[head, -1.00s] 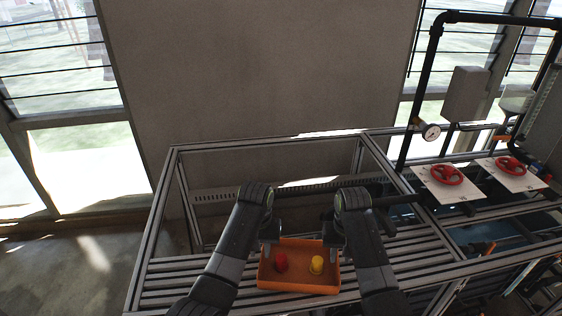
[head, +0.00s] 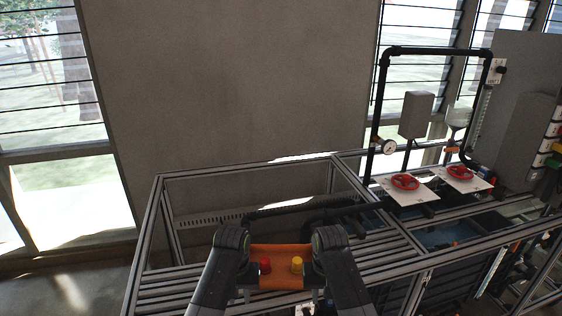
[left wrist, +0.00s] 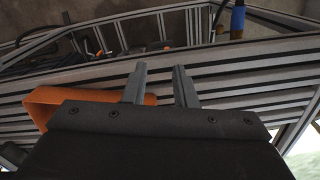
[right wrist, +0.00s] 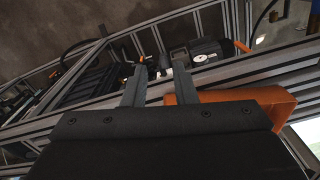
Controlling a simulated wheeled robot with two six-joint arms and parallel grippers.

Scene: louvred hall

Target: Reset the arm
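An orange tray (head: 280,252) sits on the slatted bench between my two arms in the head view. A red piece (head: 265,265) and a yellow piece (head: 297,264) are in it. My left gripper (head: 244,295) is at the tray's left, partly hidden by its arm. In the left wrist view its fingers (left wrist: 160,88) are apart with nothing between them, beside the tray (left wrist: 45,105). My right gripper (head: 316,297) is at the tray's right. In the right wrist view its fingers (right wrist: 159,86) are also apart and empty, beside the tray (right wrist: 240,97).
A metal-profile frame (head: 245,170) rises behind the bench. To the right stands a pipe rig with a gauge (head: 388,147) and red valve wheels (head: 405,182) on white plates. A grey wall (head: 230,80) is behind.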

